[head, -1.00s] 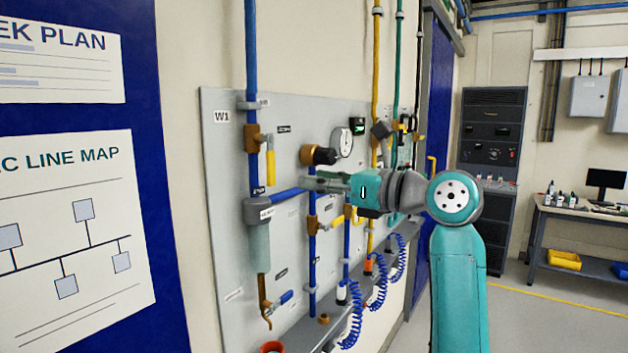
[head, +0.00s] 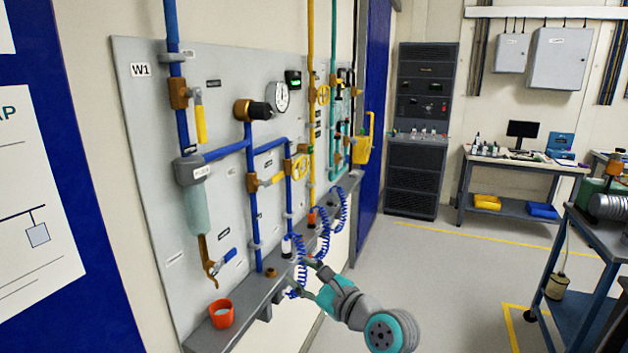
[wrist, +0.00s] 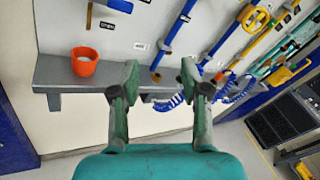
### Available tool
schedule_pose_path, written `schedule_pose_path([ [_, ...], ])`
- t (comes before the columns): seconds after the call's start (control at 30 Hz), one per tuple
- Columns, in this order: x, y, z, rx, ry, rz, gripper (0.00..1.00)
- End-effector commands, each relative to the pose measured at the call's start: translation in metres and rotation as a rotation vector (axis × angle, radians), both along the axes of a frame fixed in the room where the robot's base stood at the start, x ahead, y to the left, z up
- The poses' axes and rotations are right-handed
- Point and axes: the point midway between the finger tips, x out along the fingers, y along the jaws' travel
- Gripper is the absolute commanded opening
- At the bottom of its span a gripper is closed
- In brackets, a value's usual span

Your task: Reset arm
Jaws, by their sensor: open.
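My gripper (head: 306,279) is low in the head view, in front of the shelf under the wall panel and beside the coiled blue hoses. In the wrist view my gripper (wrist: 160,82) is open, its two green-grey fingers apart with nothing between them. The grey shelf (wrist: 110,72) and the panel lie beyond the fingertips. My teal arm runs down and to the right in the head view.
The panel (head: 140,110) marked W1 carries blue, yellow and green pipes with valves and a gauge (head: 281,96). An orange cup (head: 221,313) stands on the shelf, left of my gripper. Coiled blue hoses (head: 341,208) hang close by. Open floor (head: 430,260) lies to the right.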

Motion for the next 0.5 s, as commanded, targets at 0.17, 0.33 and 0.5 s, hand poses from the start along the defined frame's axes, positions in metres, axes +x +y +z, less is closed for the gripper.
schedule_pose_path([
  [0.17,-0.029,-0.029,-0.075,-0.154,-0.078,-0.098,0.46],
  [0.33,-0.065,-0.056,-0.133,-0.326,-0.155,-0.179,0.46],
  [0.5,-0.109,-0.083,-0.184,-0.515,-0.224,-0.242,0.46],
])
